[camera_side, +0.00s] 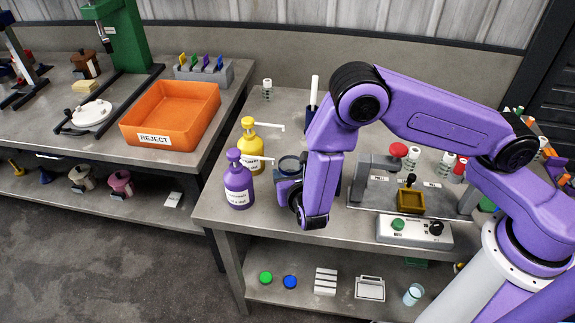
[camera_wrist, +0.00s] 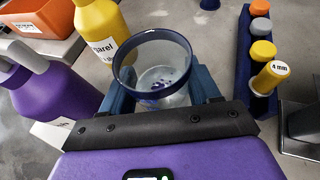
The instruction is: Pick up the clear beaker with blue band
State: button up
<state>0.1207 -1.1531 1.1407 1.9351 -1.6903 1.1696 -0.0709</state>
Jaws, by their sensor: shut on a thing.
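The clear beaker with a blue band (camera_wrist: 152,78) stands between my gripper's blue fingers in the wrist view, its dark blue rim facing up. Small dark blue specks show through its mouth. My gripper (camera_wrist: 162,98) is shut on the beaker's sides.
A purple pump bottle (camera_side: 239,186) and a yellow one (camera_side: 250,148) stand close left of the beaker. A grey machine (camera_side: 405,190) stands right. An orange REJECT bin (camera_side: 140,128) is on the left bench.

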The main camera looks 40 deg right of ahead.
jog(key=s+a, duration=0.4)
jog(key=s, duration=0.7)
jog(key=s+a, duration=0.5)
jog(key=s, duration=0.5)
jog(key=w+d, duration=0.6)
jog(key=w, duration=0.6)
jog(key=w+d, duration=0.7)
jog(key=w, duration=0.4)
jog(key=w+d, duration=0.6)
jog(key=w, duration=0.6)
jog(key=shift+w+d+r, duration=0.15)
jog(key=shift+w+d, duration=0.15)
jog(key=shift+d, duration=0.1)
jog(key=shift+f, duration=0.75)
jog(key=shift+f, duration=0.1)
jog(key=o, duration=1.3)
jog(key=shift+c, duration=0.2)
